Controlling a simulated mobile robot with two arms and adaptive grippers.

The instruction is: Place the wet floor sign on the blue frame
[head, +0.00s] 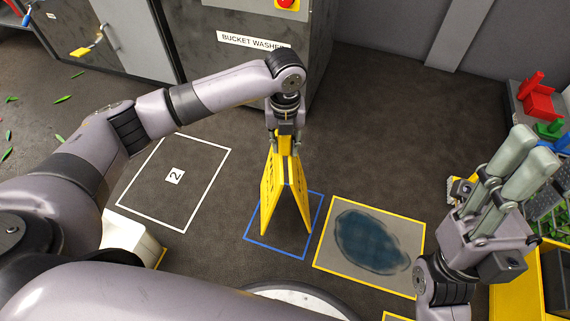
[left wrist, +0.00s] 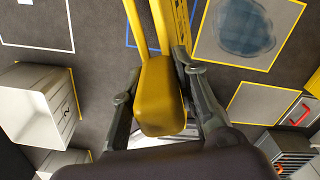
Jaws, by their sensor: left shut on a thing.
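The yellow wet floor sign (head: 270,195) stands upright with its two panels spread like an A. My left gripper (head: 285,135) is above it, shut on its top. The left wrist view shows the sign's yellow top (left wrist: 160,98) between the fingers (left wrist: 160,72). The blue frame (head: 254,241) is outlined on the floor beneath the sign. The sign's lower ends appear inside the outline in the head view; whether they touch the floor I cannot tell. My right gripper (head: 519,160) is at the right, far from the sign, its fingers close together and seemingly empty.
A yellow-edged mat with a dark wet patch (head: 370,242) lies right of the blue frame. A white outline marked 2 (head: 174,176) is to the left. The bucket washer (head: 255,75) stands behind. Red and green items (head: 538,98) are at far right.

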